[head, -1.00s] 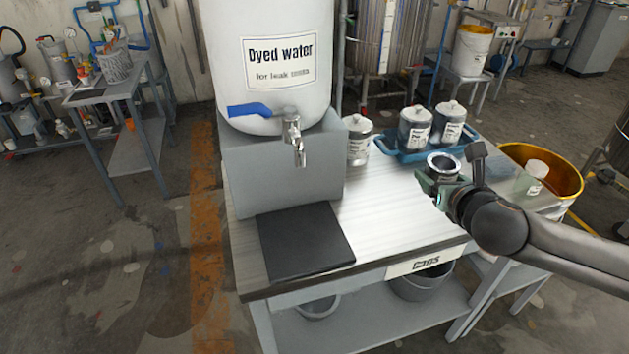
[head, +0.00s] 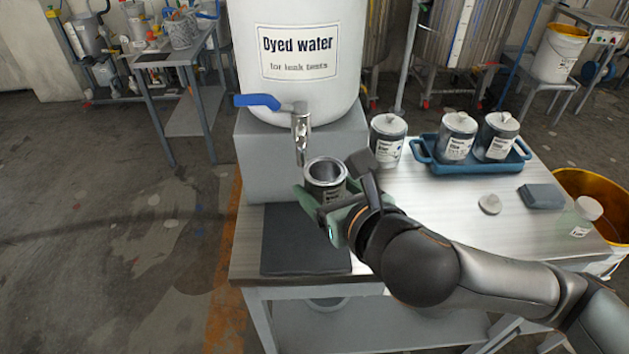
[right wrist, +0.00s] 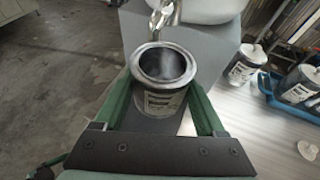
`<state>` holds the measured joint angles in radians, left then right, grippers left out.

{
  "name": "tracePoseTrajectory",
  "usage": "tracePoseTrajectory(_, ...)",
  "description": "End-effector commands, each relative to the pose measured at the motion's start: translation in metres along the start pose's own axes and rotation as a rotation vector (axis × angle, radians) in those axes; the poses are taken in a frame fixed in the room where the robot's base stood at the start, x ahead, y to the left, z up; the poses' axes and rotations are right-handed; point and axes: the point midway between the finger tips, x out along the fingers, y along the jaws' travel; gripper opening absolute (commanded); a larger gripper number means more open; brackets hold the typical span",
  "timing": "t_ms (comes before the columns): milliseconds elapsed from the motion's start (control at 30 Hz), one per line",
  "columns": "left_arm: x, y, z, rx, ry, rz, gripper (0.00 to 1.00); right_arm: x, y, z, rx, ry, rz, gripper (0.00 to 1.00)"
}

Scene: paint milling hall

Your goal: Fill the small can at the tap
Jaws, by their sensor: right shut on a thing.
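The small can (head: 325,172) is open-topped, metal, with a label, and upright. My right gripper (head: 330,200) is shut on it and holds it just below and to the right of the tap (head: 301,135). In the right wrist view the can (right wrist: 162,66) sits between the green fingers (right wrist: 160,100), its inside looking empty, with the tap (right wrist: 166,14) just beyond its rim. The tap has a blue lever (head: 258,101) pointing left and comes out of the white "Dyed water" tank (head: 297,50). My left gripper is not in view.
The tank stands on a grey block (head: 255,150). A dark mat (head: 290,250) lies below the tap. A lidded can (head: 387,140) and a blue tray (head: 430,158) with two cans stand behind. A round lid (head: 490,204) and a dark block (head: 540,196) lie right.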

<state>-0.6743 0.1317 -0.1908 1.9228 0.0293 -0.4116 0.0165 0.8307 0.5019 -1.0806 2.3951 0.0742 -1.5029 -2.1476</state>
Motion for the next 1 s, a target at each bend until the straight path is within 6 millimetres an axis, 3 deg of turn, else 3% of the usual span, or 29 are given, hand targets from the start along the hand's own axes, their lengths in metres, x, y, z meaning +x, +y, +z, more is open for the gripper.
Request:
tracePoseTrajectory(167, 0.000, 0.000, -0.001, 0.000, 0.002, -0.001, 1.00, -0.001, 0.011, -0.003, -0.008, 0.003, 0.023, 0.18)
tracePoseTrajectory(600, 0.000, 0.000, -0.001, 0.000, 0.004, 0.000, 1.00, 0.018, 0.011, -0.050, -0.008, 0.003, 0.022, 0.18)
tracePoseTrajectory(933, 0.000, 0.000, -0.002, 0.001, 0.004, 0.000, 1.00, 0.020, 0.011, -0.052, -0.008, 0.001, 0.023, 0.18)
tracePoseTrajectory(1000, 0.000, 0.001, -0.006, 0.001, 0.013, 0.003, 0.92, 0.020, 0.011, -0.053, -0.008, 0.001, 0.022, 0.18)
